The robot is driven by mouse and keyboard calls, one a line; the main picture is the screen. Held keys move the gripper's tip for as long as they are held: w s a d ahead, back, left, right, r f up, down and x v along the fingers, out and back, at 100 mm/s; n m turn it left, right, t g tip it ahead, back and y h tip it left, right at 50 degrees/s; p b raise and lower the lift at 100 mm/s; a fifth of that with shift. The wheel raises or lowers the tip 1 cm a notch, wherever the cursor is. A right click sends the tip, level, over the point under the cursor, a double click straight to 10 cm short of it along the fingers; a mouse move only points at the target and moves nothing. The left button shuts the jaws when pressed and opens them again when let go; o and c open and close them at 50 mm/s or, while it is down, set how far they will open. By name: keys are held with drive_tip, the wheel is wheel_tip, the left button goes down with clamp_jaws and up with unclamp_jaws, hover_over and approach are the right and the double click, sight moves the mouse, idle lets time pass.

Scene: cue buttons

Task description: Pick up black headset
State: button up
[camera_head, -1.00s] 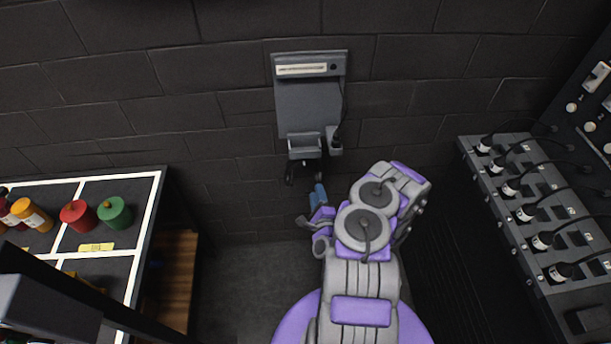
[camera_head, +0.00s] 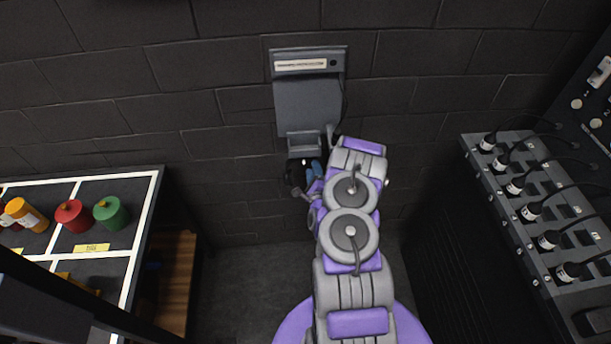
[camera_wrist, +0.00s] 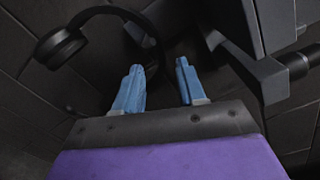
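The black headset (camera_wrist: 62,47) hangs beside the grey wall bracket. In the wrist view its round ear cup is at the upper left and its curved band arches to the right. In the head view the headset (camera_head: 293,176) is a small dark shape below the bracket, partly hidden by my arm. My gripper (camera_wrist: 158,75) is open, with its two blue fingers apart and pointing toward the band. Part of the band shows behind and between the fingers; I cannot tell whether they touch it. In the head view my gripper (camera_head: 314,170) is just right of the headset.
The grey wall panel with its hook bracket (camera_head: 304,141) stands close above my gripper. A shelf (camera_head: 150,215) with coloured jars is at the left. A console (camera_head: 505,205) with several black plugs is at the right. The dark floor between them is clear.

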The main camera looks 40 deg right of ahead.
sight(312, 158)
drive_tip(key=x, duration=0.2)
drive_tip(key=b+x, duration=0.1)
drive_tip(key=x, duration=0.1)
drive_tip(key=b+x, duration=0.1)
drive_tip(key=x, duration=0.1)
drive_tip(key=shift+d+f, duration=0.25)
drive_tip(key=shift+d, duration=0.2)
drive_tip(key=shift+w+a+r, duration=0.1)
drive_tip(key=shift+a+r, duration=0.15)
drive_tip(key=shift+a, duration=0.25)
drive_tip(key=shift+c, duration=0.2)
drive_tip(key=shift+a, duration=0.1)
drive_tip(key=shift+c, duration=0.9)
drive_tip(key=shift+d, duration=0.25)
drive_tip(key=c, duration=0.4)
drive_tip(key=shift+d+f, duration=0.1)
drive_tip(key=shift+d, duration=0.1)
clamp_jaws()
drive_tip(key=shift+a+f, duration=0.1)
drive_tip(key=shift+a, duration=0.15)
